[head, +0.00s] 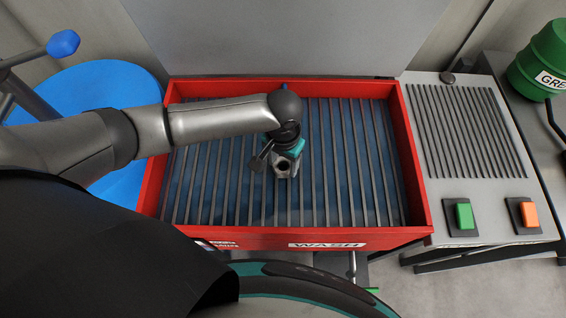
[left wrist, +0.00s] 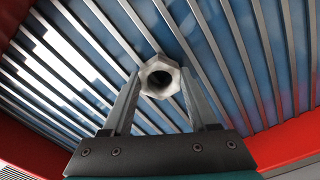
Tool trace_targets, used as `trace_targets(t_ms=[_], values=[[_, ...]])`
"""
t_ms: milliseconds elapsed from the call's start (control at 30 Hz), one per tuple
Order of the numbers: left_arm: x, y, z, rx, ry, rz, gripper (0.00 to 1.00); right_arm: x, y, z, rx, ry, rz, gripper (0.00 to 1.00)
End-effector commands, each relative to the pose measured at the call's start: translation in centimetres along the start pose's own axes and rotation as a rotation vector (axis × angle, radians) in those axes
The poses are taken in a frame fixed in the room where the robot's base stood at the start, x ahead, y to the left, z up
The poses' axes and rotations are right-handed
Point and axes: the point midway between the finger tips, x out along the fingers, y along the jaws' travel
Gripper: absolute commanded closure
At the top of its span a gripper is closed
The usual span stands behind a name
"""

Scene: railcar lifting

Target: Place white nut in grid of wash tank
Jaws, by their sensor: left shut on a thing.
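The wash tank (head: 424,222) is a red box with a grid of parallel grey bars (head: 345,170) over a blue inside. My left gripper (head: 283,170) is over the middle of the grid, pointing down. In the left wrist view, my left gripper (left wrist: 160,88) is shut on a whitish metal hex nut (left wrist: 163,66) with a dark round hole. The nut is between the fingertips, with the grid bars behind it; I cannot tell whether it touches them. In the head view the nut is mostly hidden by the gripper. My right gripper is not in view.
A grey slatted panel (head: 470,130) with a green button (head: 464,215) and an orange button (head: 529,214) stands right of the tank. A green container (head: 541,62) is at the far right. A blue round top (head: 95,85) stands at left. The rest of the grid is clear.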

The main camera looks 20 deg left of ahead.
Motion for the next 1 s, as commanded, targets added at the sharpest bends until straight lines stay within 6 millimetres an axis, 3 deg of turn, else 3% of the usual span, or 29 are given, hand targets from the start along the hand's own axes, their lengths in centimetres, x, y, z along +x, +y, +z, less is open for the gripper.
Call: trace_targets(t_ms=[400,433,667,1000], values=[[0.49,0.08,-0.08,0.000,0.002,0.001,1.00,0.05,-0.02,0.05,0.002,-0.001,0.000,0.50],[0.47,0.06,-0.06,0.001,0.002,0.001,0.37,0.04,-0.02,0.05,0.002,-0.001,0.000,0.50],[0.45,0.04,-0.04,0.001,0.001,0.001,0.11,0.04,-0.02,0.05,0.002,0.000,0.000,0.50],[0.02,-0.03,-0.05,0.001,0.002,0.000,0.11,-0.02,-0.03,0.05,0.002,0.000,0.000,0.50]])
